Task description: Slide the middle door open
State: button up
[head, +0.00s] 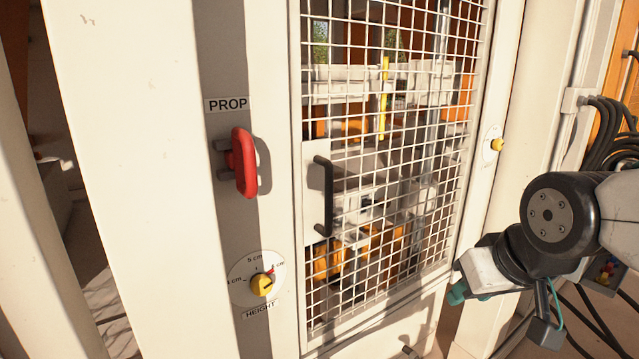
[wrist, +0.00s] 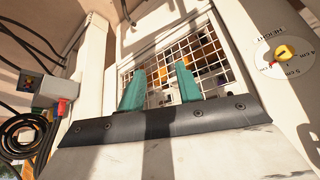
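The middle door (head: 316,265) is a white frame with wire mesh, between two cream posts in the head view. A black upright bar handle (head: 325,196) sits on a plate at its left side. The door's left edge lies against the left post, and it covers the opening. The door mesh also shows beyond my fingers in the wrist view (wrist: 205,55). My gripper (head: 457,293) is at the lower right of the head view, apart from the door and handle. In the wrist view its two teal fingers (wrist: 160,80) stand apart with nothing between them.
A red handle (head: 243,163) labelled PROP and a yellow HEIGHT knob (head: 262,285) are on the left post. Another yellow knob (head: 497,145) is on the right post. Black cables (head: 607,135) hang at the right. Machinery stands behind the mesh.

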jog(key=w+a+r+n+t+y, duration=0.25)
jog(key=w+a+t, duration=0.25)
jog(key=w+a, duration=0.5)
jog(key=t+y, duration=0.4)
jog(key=t, duration=0.2)
send_near(331, 185)
jog(key=x, duration=0.4)
jog(key=shift+n+h, duration=0.25)
jog(key=x, duration=0.7)
jog(key=shift+s+a, duration=0.1)
grip_shut()
